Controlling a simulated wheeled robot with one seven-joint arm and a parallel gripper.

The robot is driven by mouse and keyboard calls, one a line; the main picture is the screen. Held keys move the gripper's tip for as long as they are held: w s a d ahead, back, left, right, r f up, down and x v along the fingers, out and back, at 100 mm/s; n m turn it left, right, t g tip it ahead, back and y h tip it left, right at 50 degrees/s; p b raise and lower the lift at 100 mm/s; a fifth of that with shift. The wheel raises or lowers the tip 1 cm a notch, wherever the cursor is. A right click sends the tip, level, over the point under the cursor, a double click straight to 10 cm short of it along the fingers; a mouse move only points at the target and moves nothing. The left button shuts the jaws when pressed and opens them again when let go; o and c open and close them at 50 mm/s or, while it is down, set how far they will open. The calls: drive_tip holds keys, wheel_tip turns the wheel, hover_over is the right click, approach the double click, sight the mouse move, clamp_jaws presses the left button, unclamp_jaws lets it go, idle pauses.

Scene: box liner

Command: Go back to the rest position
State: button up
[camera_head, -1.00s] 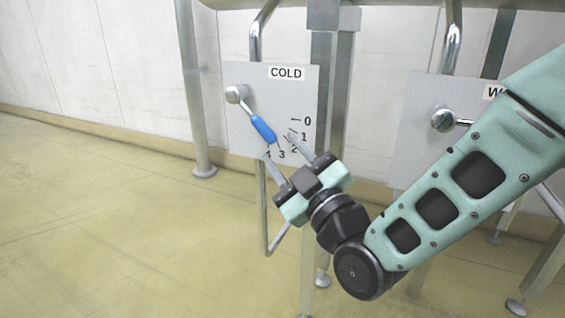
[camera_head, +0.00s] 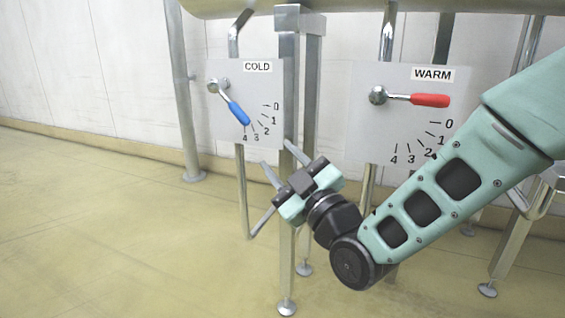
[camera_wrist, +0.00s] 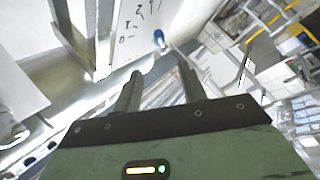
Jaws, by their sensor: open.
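My gripper (camera_head: 280,166) is open and empty in the head view, below and to the right of the blue COLD lever (camera_head: 238,112), apart from it. The COLD lever slants down to the right, its tip near the marks 3 and 4 on its grey panel (camera_head: 217,135). The red WARM lever (camera_head: 430,99) points right, nearly level, above the mark 0 on its panel (camera_head: 362,140). In the wrist view, my open fingers (camera_wrist: 158,92) have nothing between them, and the blue lever end (camera_wrist: 159,38) shows beyond them.
Metal posts (camera_head: 288,200) and pipes (camera_head: 387,40) carry the panels close to my gripper. A large horizontal pipe (camera_head: 350,6) runs along the top. A white wall (camera_head: 90,70) stands behind. The yellowish floor (camera_head: 100,220) at the left is clear.

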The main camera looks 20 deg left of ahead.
drive_tip(key=s+d+f+m+g+h+p, duration=0.2)
drive_tip(key=s+d+m+g+h+p, duration=0.3)
drive_tip(key=s+d+h, duration=0.85)
drive_tip(key=s+d+f+m+g+h+p, duration=0.3)
drive_tip(key=s+d+m+g, duration=0.6)
drive_tip(key=d, duration=0.9)
wheel_tip(320, 180, up, 39)
drive_tip(key=s+a+n+t+p, duration=0.1)
drive_tip(key=n+p, duration=0.2)
drive_tip(key=p, duration=3.5)
drive_tip(key=shift+s+f+p, duration=0.15)
drive_tip(key=shift+s+p, duration=0.05)
drive_tip(key=shift+p, duration=0.1)
drive_tip(key=shift+h, duration=0.25)
